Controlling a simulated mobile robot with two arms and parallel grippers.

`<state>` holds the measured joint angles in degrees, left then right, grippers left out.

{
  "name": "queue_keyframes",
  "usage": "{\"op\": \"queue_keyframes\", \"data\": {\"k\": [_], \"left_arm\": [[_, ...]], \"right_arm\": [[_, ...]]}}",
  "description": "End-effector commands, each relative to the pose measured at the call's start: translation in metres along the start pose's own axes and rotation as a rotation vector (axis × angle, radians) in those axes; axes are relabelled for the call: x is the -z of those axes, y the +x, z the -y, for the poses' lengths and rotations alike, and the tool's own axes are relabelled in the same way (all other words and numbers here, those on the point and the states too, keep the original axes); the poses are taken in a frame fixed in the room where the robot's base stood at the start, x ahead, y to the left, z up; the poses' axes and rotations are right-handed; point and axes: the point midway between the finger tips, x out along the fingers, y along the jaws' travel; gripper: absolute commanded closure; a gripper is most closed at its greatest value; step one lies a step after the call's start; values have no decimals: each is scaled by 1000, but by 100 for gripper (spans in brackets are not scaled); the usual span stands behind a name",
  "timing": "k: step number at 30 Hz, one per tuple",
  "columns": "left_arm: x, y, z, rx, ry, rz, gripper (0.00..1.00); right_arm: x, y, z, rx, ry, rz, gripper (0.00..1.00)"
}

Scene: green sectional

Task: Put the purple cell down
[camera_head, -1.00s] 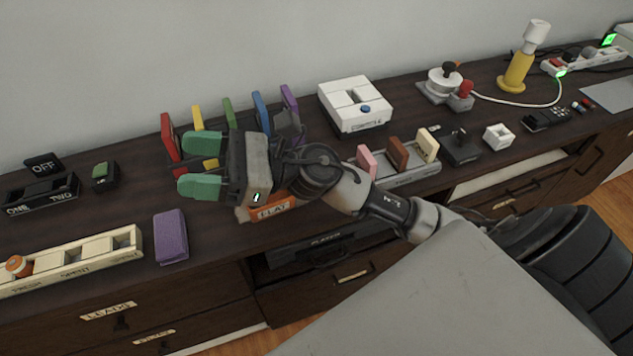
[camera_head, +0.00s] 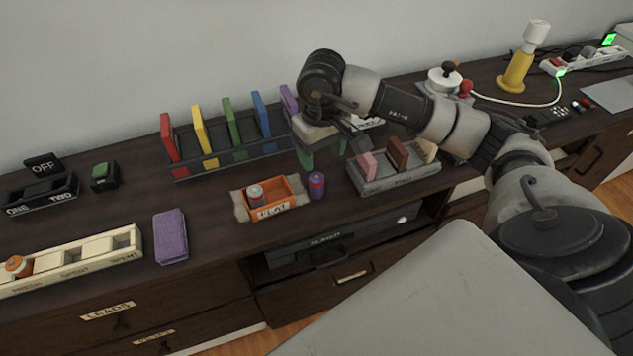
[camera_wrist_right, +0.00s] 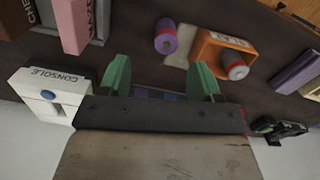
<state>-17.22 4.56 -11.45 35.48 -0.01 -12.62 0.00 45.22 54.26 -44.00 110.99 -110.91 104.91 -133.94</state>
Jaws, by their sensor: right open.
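The purple cell (camera_head: 317,185), a short cylinder with a reddish top, stands on the dark tabletop just right of the orange tray (camera_head: 297,188). It also shows in the right wrist view (camera_wrist_right: 165,40), apart from the tray. Another cell (camera_head: 256,195), with a pale grey end, is in the tray; the right wrist view shows it too (camera_wrist_right: 236,68). My right gripper (camera_head: 322,153) is above and behind the purple cell, its green fingers apart and empty. In the right wrist view the gap between the fingers (camera_wrist_right: 160,80) holds nothing. My left gripper is not in view.
A dark rack (camera_head: 218,155) of coloured slabs stands behind the tray. A holder (camera_head: 400,182) with pink, brown and cream pieces stands right of the purple cell. A purple block (camera_head: 171,237) lies left near the front edge. A white console (camera_wrist_right: 47,97) stands behind the holder.

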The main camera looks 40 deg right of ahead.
Motion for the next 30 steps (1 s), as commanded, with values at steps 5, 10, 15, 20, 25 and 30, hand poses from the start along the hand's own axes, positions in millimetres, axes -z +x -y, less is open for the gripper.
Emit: {"op": "queue_keyframes", "data": {"k": [5, 10, 15, 20, 25, 30], "left_arm": [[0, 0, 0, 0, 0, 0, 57], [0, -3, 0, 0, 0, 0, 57], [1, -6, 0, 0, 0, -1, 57], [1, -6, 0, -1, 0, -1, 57], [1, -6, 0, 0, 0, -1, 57], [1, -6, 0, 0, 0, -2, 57]], "right_arm": [[0, 18, 1, 2, 2, 1, 36], [1, 35, 6, 4, 0, 3, 36], [3, 60, 9, 4, 3, 2, 36], [4, 71, 9, 4, 1, -1, 36], [4, 71, 9, 4, 1, -2, 36], [4, 71, 9, 4, 1, -2, 57]]}}
